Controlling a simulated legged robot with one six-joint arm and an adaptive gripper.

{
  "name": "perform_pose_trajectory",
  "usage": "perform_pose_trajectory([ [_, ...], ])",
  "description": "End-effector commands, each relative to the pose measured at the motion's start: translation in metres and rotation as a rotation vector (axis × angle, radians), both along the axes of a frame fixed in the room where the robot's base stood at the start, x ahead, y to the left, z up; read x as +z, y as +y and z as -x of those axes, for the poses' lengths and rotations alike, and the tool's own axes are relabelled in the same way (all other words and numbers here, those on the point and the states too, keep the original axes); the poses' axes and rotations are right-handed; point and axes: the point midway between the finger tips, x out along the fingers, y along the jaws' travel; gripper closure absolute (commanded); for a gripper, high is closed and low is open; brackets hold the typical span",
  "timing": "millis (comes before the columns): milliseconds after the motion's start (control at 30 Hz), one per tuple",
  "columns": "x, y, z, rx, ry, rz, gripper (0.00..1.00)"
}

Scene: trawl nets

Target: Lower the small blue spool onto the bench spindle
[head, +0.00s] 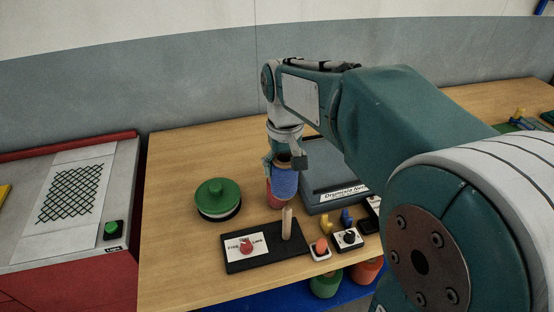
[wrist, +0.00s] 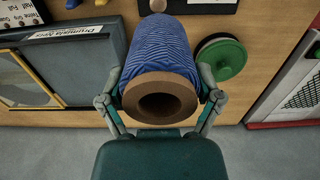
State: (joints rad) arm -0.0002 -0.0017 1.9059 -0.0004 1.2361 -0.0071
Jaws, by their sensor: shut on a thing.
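My gripper (head: 285,160) is shut on the small blue spool (head: 285,183) and holds it above the bench, behind the spindle. In the wrist view the spool (wrist: 160,50) lies between both fingers (wrist: 160,76), its brown hollow core end facing the camera. The bench spindle is an upright pale wooden peg (head: 287,222) on a black base (head: 268,260) with a white label and red knob. The spool is apart from the peg. In the wrist view the peg's top (wrist: 158,5) shows just beyond the spool's far end.
A green-lidded round thing (head: 218,197) sits left. A grey case (head: 320,200) is at right, with small switch boxes (head: 347,239) in front. A red-sided machine (head: 120,200) stands left of the bench.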

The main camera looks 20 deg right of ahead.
Motion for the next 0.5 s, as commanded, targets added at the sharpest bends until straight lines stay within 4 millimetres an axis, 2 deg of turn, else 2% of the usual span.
perform_pose_trajectory([
  [167, 0.005, -0.001, 0.016, 0.000, -0.001, -0.001, 0.70],
  [500, -0.009, 0.000, 0.017, 0.000, 0.002, 0.000, 0.70],
])
